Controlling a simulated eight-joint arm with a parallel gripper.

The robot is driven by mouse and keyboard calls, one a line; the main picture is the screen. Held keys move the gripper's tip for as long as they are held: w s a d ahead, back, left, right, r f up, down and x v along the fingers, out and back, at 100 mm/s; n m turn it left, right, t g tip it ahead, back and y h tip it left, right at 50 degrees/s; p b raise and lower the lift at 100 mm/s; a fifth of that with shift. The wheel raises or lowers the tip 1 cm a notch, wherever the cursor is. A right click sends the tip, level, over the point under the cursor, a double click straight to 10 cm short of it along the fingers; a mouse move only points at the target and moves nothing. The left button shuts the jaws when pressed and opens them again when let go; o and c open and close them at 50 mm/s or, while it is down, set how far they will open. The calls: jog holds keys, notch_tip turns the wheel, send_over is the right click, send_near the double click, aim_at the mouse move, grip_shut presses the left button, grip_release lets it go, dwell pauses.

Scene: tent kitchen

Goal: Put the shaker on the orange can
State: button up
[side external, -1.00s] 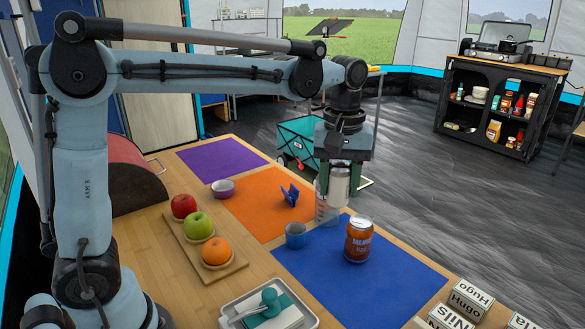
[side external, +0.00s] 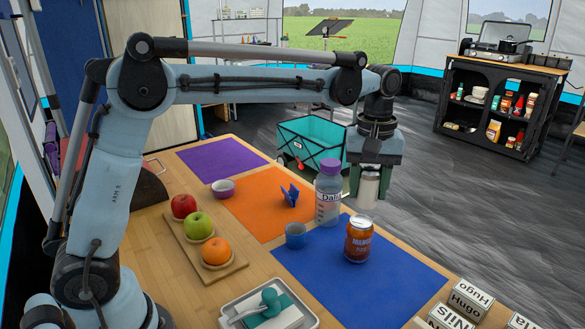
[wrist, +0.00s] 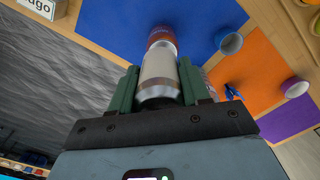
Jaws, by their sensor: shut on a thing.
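The shaker (side external: 367,190) is a silvery metal cylinder. My gripper (side external: 370,172) is shut on it and holds it upright in the air in the side view. The orange can (side external: 358,240), with a mango label, stands upright on the blue mat (side external: 400,282). The shaker appears above and behind the can in the side view, apart from it. In the wrist view, my gripper (wrist: 161,85) has its green fingers on both sides of the shaker (wrist: 159,72), and the can (wrist: 160,38) shows just beyond the shaker's far end, partly hidden.
A clear bottle with a purple lid (side external: 328,195) stands close to the left of the shaker. A blue cup (side external: 296,235) is left of the can. A blue object (side external: 290,195) lies on the orange mat (side external: 255,213). Fruit sits on a wooden board (side external: 190,248). The front of the blue mat is clear.

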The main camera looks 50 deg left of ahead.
aim_at(364, 202)
jog(key=shift+w+a+f, duration=0.45)
jog(key=shift+a, duration=0.1)
jog(key=shift+f, duration=2)
jog(key=shift+f, duration=0.15)
jog(key=o, duration=1.1)
